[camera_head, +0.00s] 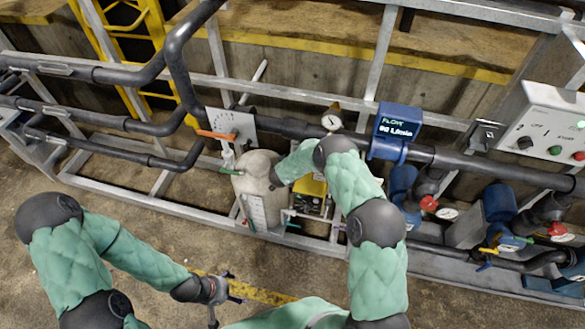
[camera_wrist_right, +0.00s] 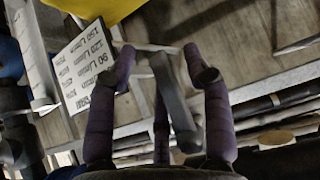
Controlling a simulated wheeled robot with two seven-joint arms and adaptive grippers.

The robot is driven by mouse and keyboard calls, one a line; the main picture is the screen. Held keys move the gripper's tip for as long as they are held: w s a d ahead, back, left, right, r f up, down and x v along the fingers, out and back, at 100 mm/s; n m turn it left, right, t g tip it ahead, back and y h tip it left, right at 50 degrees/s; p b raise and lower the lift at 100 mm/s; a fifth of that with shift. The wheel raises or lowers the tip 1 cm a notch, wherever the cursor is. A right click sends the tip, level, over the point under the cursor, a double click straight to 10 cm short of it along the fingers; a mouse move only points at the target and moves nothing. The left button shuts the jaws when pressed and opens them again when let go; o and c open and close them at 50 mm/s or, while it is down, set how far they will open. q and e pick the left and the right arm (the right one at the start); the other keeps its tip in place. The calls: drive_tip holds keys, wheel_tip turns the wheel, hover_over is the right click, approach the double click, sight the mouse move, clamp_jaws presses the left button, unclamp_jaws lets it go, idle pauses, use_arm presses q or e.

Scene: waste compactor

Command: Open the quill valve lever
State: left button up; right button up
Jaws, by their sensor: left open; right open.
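A white marked plate (camera_head: 230,122) with an orange lever (camera_head: 215,134) at its lower edge stands on the pipework left of centre in the head view. A pale bar (camera_head: 253,82) rises behind it. In the right wrist view, a grey bar-shaped lever (camera_wrist_right: 172,92) lies between the spread fingers of my right gripper (camera_wrist_right: 159,58), beside a white plate with L/min figures (camera_wrist_right: 83,65). I cannot tell whether the fingers touch it. My left gripper (camera_head: 221,295) is open and empty above the floor, away from the levers. My right gripper's fingers are hard to make out in the head view.
A beige tank (camera_head: 259,172) stands below the marked plate. A blue flow display (camera_head: 396,128), a round gauge (camera_head: 331,122) and a control box (camera_head: 548,128) are to the right. Grey pipes (camera_head: 480,163) and metal frame rails cross the scene. Floor at front left is clear.

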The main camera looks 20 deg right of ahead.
drive_tip(key=v, duration=1.2)
idle(0.4)
drive_tip(key=s+a+f+n+g+y+b, duration=0.1)
drive_tip(key=s+a+f+y+b, duration=0.1)
drive_tip(key=s+f+b, duration=0.6)
drive_tip(key=s+a+f+n+g+y+b, duration=0.1)
drive_tip(key=s+a+f+n+y+b, duration=0.2)
drive_tip(key=f, duration=0.8)
drive_tip(key=s+a+f+g+y+b, duration=0.2)
drive_tip(key=s+f+b, duration=0.3)
drive_tip(key=s, duration=0.6)
drive_tip(key=s+a+f+g+y+b, duration=0.2)
drive_tip(key=s+f+b, duration=0.3)
drive_tip(key=s, duration=0.6)
drive_tip(key=shift+a+f+g, duration=0.5)
drive_tip(key=shift+a+f, duration=0.05)
drive_tip(key=shift+a, duration=0.25)
